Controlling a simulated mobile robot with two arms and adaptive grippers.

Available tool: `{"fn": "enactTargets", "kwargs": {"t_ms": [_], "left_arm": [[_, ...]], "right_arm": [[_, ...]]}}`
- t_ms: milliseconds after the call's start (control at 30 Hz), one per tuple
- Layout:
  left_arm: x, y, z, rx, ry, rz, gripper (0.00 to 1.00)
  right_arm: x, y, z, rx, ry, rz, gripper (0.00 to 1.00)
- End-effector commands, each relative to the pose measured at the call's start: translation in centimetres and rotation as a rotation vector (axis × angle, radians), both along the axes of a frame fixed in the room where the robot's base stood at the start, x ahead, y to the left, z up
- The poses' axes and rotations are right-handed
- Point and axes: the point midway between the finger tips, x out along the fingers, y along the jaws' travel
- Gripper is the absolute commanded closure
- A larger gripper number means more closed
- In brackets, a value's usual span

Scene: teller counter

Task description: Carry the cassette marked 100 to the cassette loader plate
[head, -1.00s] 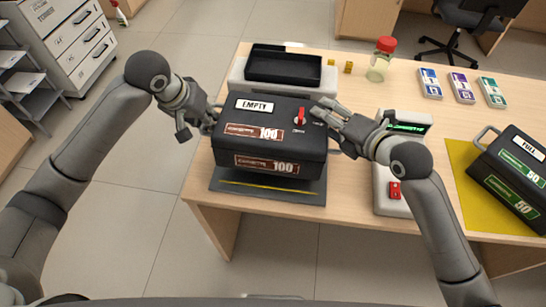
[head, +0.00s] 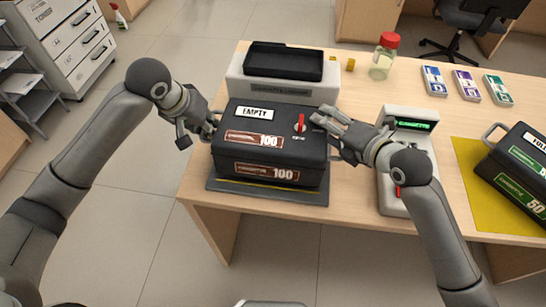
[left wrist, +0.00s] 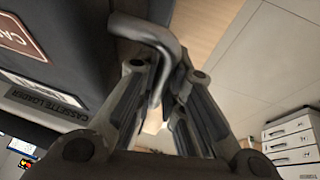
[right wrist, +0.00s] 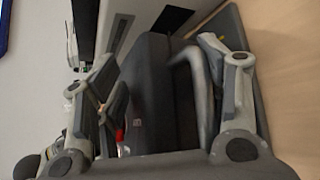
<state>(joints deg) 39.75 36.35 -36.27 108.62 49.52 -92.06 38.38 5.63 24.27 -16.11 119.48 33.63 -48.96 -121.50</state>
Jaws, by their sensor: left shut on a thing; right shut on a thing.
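The black cassette marked 100 (head: 232,152), with an EMPTY label and a red knob on top, is level over the dark loader plate (head: 318,198) in the head view. The plate's front strip and yellow line show below it. I cannot tell whether its underside touches the plate. My left gripper (head: 206,130) is shut on its left handle, a grey bar that shows in the left wrist view (left wrist: 150,35). My right gripper (head: 328,135) is shut on its right handle, which shows between the fingers in the right wrist view (right wrist: 204,85).
Behind the cassette stands the pale loader housing (head: 240,88) with a black tray (head: 283,63) on top. Right are a device with a green display (head: 413,123) and a cassette marked 50 (head: 520,165) on a yellow mat (head: 470,210). A red-lidded jar (head: 384,57) stands behind.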

Motion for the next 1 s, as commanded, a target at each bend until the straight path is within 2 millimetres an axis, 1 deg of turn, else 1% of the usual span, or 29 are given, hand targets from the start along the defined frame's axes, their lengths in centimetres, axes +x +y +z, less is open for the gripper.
{"fn": "enactTargets", "kwargs": {"t_ms": [33, 67, 200, 233, 567, 667, 767, 1000], "left_arm": [[-0.1, -1.2, 0.2, -0.024, -0.015, -0.027, 1.0], [-0.1, -1.1, 0.1, -0.023, -0.011, -0.026, 0.89], [-0.1, -1.1, 0.3, -0.022, -0.01, -0.025, 0.71], [-0.1, -1.1, 0.3, -0.021, -0.01, -0.024, 0.68], [-0.1, -0.9, 0.2, -0.019, -0.007, -0.017, 0.68], [-0.2, -0.7, 0.6, -0.019, -0.009, -0.016, 0.68], [-0.6, -0.5, 1.7, -0.018, -0.01, -0.016, 0.68], [-2.4, 0.8, 6.2, -0.014, -0.01, -0.015, 0.68]], "right_arm": [[-0.4, 0.5, -0.9, -0.013, 0.008, 0.016, 1.0], [-0.4, 0.5, -1.1, -0.015, 0.014, 0.016, 0.34], [-0.4, 0.5, -0.9, -0.011, 0.013, 0.015, 0.16], [-0.4, 0.5, -0.8, -0.009, 0.012, 0.014, 0.13], [-0.3, 0.5, -0.5, -0.004, 0.005, 0.013, 0.13], [-0.2, 0.4, -0.4, -0.004, 0.004, 0.012, 0.13], [-0.2, 0.4, -0.4, -0.004, 0.003, 0.011, 0.13], [-0.2, 0.4, -0.4, -0.005, 0.003, 0.011, 0.13]]}}
